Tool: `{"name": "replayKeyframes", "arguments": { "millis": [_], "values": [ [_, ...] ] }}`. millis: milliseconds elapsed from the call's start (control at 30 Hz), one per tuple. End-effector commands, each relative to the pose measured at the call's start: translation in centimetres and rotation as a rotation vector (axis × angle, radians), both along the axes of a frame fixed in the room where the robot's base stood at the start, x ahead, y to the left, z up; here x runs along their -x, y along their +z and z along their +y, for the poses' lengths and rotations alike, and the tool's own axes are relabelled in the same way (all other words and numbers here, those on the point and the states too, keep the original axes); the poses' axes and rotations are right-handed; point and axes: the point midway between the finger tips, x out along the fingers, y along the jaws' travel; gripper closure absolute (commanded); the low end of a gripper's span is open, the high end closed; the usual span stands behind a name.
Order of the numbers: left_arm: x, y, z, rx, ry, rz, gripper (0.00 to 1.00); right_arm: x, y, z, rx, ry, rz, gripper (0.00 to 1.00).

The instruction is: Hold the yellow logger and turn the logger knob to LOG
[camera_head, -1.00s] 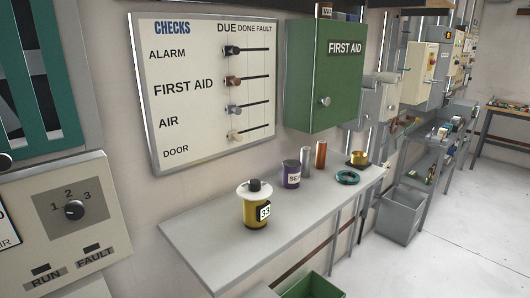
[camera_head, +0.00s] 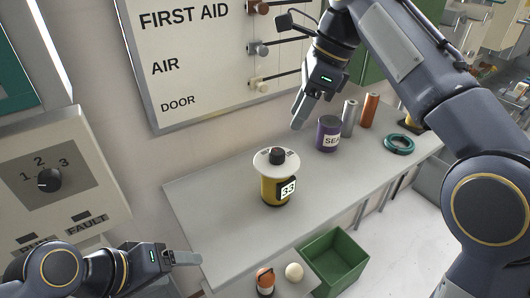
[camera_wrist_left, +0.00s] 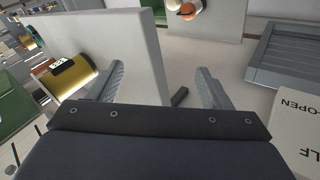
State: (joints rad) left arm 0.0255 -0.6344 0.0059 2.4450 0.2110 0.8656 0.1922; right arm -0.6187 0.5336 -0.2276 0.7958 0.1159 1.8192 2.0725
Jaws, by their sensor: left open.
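The yellow logger (camera_head: 271,190) stands upright on the grey shelf, with a white disc on top and a "33" display on its side. Its dark knob (camera_head: 277,156) sits on the disc; I cannot read its setting. The logger also shows sideways in the left wrist view (camera_wrist_left: 80,79). My left gripper (camera_head: 184,259) is open and empty, in front of the shelf's left end, left of and nearer than the logger. My right gripper (camera_head: 303,112) hangs above the shelf, above and right of the logger, not touching it. Its finger gap is not clear.
The shelf (camera_head: 215,205) also holds a purple tin (camera_head: 328,134), a silver cylinder (camera_head: 349,118), an orange cylinder (camera_head: 369,110) and a teal ring (camera_head: 399,144). A green bin (camera_head: 334,258) stands below. The shelf left of the logger is clear.

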Motion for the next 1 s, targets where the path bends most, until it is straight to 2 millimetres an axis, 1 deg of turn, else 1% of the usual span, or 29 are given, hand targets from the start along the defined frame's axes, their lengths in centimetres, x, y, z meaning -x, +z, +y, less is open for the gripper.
{"name": "replayKeyframes", "arguments": {
  "millis": [33,67,100,167,233,300,400,500,600,767,1000],
  "values": [
    [-1.3,0.7,-1.2,0.118,0.073,0.062,0.20,0.0,0.0,0.0,0.000,0.000,0.000,0.64],
    [-2.1,1.3,-2.0,0.199,0.130,0.106,0.17,0.0,0.0,0.0,-0.001,0.001,0.000,0.64],
    [-3.4,2.1,-3.0,0.314,0.210,0.173,0.13,0.0,0.0,0.0,-0.001,0.001,-0.001,0.64],
    [-5.4,3.2,-4.6,0.490,0.338,0.289,0.13,0.0,0.0,-0.1,-0.001,0.001,-0.001,0.64],
    [-7.9,4.4,-6.2,0.686,0.487,0.437,0.13,0.0,0.0,-0.1,-0.001,0.002,-0.002,0.64],
    [-10.5,5.2,-7.6,0.856,0.624,0.585,0.13,0.0,0.0,-0.1,-0.001,0.002,-0.002,0.64],
    [-13.5,5.4,-9.4,1.027,0.778,0.758,0.13,0.0,0.0,-0.1,-0.001,0.002,-0.002,0.64],
    [-15.6,5.1,-10.6,1.133,0.889,0.883,0.13,0.0,0.0,-0.1,-0.001,0.002,-0.002,0.64],
    [-17.0,4.7,-11.5,1.195,0.963,0.963,0.13,0.0,0.0,-0.1,-0.001,0.002,-0.002,0.64],
    [-18.1,4.3,-12.4,1.233,1.008,1.012,0.13,0.0,0.0,-0.1,-0.001,0.002,-0.002,0.64],
    [-19.8,2.9,-15.1,1.233,1.009,1.015,0.13,0.0,0.0,-0.1,-0.001,0.001,-0.003,0.64]
  ]
}}
